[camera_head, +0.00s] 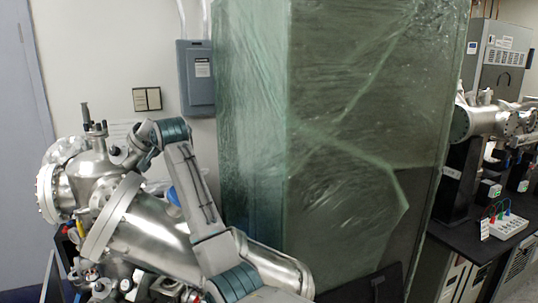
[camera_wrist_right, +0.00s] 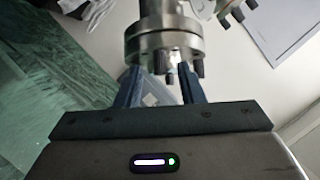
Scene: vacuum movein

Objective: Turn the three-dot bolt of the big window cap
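A shiny metal vacuum chamber (camera_head: 150,235) with several flanges stands at the left in the head view. A grey arm with teal joints, which I take as my right, reaches over it; its gripper is hard to make out there. In the right wrist view, my right gripper (camera_wrist_right: 160,76) has its two blue fingers apart below a round metal flange (camera_wrist_right: 165,42). A dark bolt end (camera_wrist_right: 171,79) shows between the fingers, with no clear contact. Another bolt (camera_wrist_right: 197,68) is by the right finger. I cannot see dot marks or tell which flange is the big window cap. My left gripper is out of view.
A tall block wrapped in clear film (camera_head: 345,130) stands close to the right of the chamber. A grey electrical box (camera_head: 196,75) is on the wall behind. A black bench (camera_head: 485,240) with equipment is at the far right.

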